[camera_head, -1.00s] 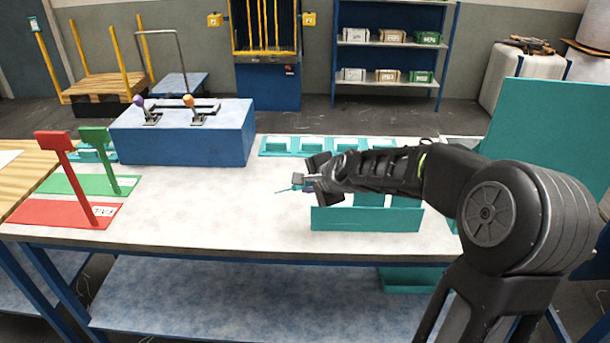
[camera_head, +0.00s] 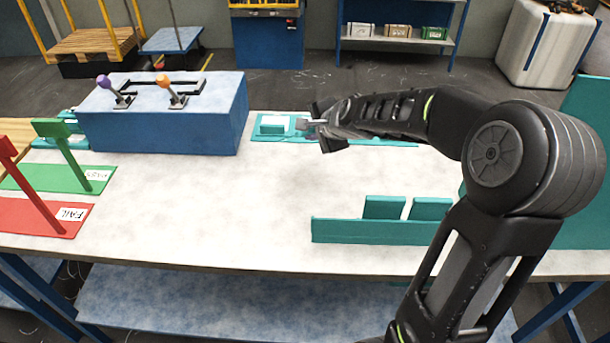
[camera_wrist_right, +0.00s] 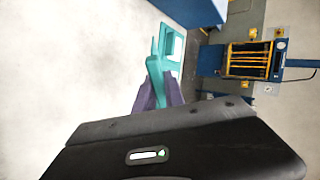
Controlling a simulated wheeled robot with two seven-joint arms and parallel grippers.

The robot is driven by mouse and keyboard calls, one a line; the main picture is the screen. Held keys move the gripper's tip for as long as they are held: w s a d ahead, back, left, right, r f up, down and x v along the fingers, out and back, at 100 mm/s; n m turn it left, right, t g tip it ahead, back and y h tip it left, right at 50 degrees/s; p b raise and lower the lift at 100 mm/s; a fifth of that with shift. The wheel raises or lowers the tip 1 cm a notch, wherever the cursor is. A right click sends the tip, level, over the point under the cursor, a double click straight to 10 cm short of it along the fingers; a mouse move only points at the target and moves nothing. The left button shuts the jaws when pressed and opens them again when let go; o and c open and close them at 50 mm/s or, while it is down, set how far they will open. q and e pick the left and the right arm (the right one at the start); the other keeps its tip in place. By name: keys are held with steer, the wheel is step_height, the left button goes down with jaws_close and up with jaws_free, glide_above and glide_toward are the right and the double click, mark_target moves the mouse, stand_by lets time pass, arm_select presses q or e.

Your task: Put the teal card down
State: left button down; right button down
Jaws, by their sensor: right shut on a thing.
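My right gripper (camera_head: 318,122) reaches over the table to the teal slotted strip (camera_head: 262,136) at the back, near its left end. In the right wrist view, its dark fingers are shut on the thin teal card (camera_wrist_right: 154,72), which sticks out past the fingertips. The card appears close to the strip's frame (camera_wrist_right: 178,44), but I cannot tell whether they touch. In the head view the card is mostly hidden by the gripper. My left gripper is not in view.
A teal rack (camera_head: 365,231) with upright teal pieces stands at the front right. A blue box (camera_head: 165,130) with two levers stands at the back left. Red (camera_head: 42,218) and green (camera_head: 95,180) plates with posts lie at left. The middle of the white table (camera_head: 230,200) is clear.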

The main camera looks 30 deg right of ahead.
step_height(320, 180, down, 10)
steer(key=b, duration=1)
steer(key=c, duration=1.6)
jaws_free()
steer(key=shift+s+r+p, duration=0.3)
steer(key=shift+r+p, duration=0.05)
steer(key=shift+r, duration=0.05)
steer(key=p+v, duration=0.3)
steer(key=v, duration=0.4)
steer(key=shift+f, duration=0.1)
